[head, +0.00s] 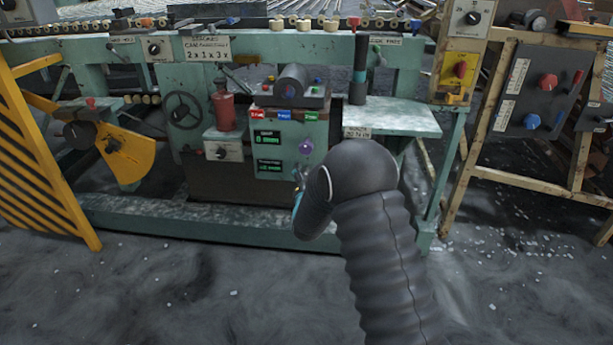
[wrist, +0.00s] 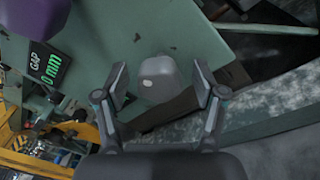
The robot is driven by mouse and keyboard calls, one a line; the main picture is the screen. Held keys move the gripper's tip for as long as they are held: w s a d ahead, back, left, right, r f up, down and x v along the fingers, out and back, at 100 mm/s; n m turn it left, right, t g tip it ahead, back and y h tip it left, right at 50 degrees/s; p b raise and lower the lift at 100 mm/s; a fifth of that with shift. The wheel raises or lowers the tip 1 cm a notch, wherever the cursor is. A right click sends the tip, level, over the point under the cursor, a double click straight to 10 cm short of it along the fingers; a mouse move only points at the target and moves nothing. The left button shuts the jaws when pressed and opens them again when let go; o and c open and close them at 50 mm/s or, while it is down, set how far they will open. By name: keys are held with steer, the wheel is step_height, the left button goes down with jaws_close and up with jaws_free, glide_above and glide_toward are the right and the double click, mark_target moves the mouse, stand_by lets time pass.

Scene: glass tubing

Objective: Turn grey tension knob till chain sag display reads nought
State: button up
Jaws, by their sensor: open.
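In the wrist view a grey, rounded knob (wrist: 158,80) with a pale spot stands between the fingers of my gripper (wrist: 160,92). The fingers are open, one on each side, with a gap showing around it. In the head view my gripper (head: 298,188) is at the lower part of the green control panel, mostly behind my arm, and I cannot make out the grey knob there. Two displays with green digits, an upper one (head: 267,140) and a lower one (head: 269,168), are too small to read surely. One display (wrist: 48,62) in the wrist view shows "GAP" and "0 mm", perhaps cut off.
A purple knob (head: 306,146) is right of the displays. A red cylinder (head: 224,112) and a handwheel (head: 184,110) are to the left. A yellow-striped guard (head: 40,150) stands far left, and a board with red and blue knobs (head: 541,88) far right. The front floor is open.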

steer(key=c, duration=1.2)
steer(key=shift+o, duration=0.2)
steer(key=shift+f+b, duration=0.1)
steer(key=shift+b, duration=0.45)
